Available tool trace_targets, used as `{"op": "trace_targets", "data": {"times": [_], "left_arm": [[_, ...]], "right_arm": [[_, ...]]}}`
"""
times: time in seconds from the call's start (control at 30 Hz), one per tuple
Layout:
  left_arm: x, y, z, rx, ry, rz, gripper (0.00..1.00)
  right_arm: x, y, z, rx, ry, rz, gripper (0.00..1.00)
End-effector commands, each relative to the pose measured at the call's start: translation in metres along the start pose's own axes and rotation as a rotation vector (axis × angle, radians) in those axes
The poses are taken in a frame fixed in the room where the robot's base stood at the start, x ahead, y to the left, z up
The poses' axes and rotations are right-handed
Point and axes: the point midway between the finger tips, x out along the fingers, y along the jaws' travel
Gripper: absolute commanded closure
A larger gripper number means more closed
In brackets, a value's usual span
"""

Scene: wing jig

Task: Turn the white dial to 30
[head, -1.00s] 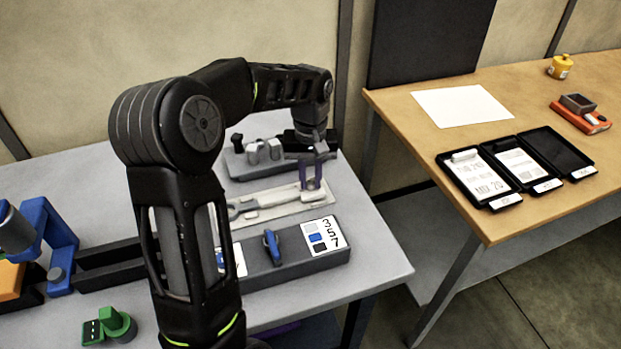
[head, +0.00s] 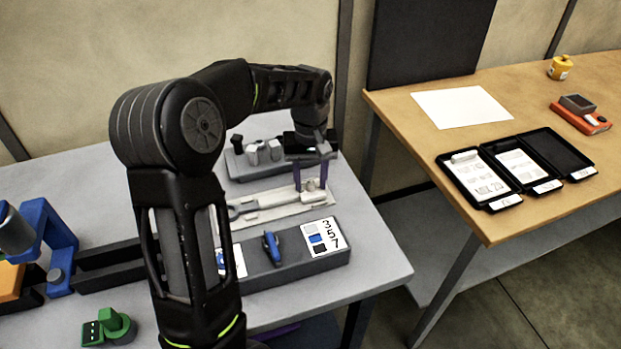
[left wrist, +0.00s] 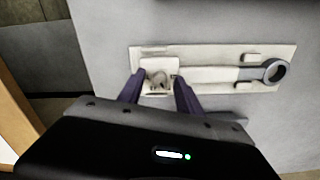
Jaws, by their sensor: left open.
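A pale wrench-like tool (head: 265,201) lies in a long cream holder (head: 240,220) on the grey table, with its dark ring end at right in the left wrist view (left wrist: 276,71). At its other end is a small white block with a rounded knob, seemingly the white dial (left wrist: 158,78); it also shows in the head view (head: 313,185). No scale marks are readable on it. My left gripper (head: 311,177) is open, its purple fingers on either side of the dial. I cannot tell whether they touch it. My right gripper is not in view.
A grey block with a blue lever (head: 271,247) and a 3-5-7 label stands in front of the tool. A grey fixture (head: 240,165) with several knobs is behind. A green part (head: 112,326) sits front left. A wooden table (head: 410,140) with black trays stands right.

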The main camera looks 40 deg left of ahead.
Motion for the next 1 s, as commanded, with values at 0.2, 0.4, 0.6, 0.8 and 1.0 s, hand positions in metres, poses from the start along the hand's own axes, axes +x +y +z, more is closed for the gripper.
{"op": "trace_targets", "data": {"times": [0.2, 0.4, 0.6, 0.8, 1.0], "left_arm": [[-0.002, 0.0, 0.0, 0.0, 0.001, 0.0, 0.59], [-0.021, 0.0, -0.001, 0.0, 0.003, 0.001, 0.59], [-0.055, 0.001, -0.001, 0.001, 0.003, 0.001, 0.59], [-0.076, 0.0, 0.0, 0.0, 0.001, 0.0, 0.59], [-0.078, 0.0, 0.0, 0.001, 0.0, 0.0, 0.59]], "right_arm": [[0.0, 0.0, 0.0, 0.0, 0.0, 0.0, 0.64], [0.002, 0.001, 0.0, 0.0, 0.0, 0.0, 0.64], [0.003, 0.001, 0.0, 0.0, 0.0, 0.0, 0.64], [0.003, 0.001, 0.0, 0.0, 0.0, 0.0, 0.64], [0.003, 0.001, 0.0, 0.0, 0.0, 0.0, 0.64]]}}
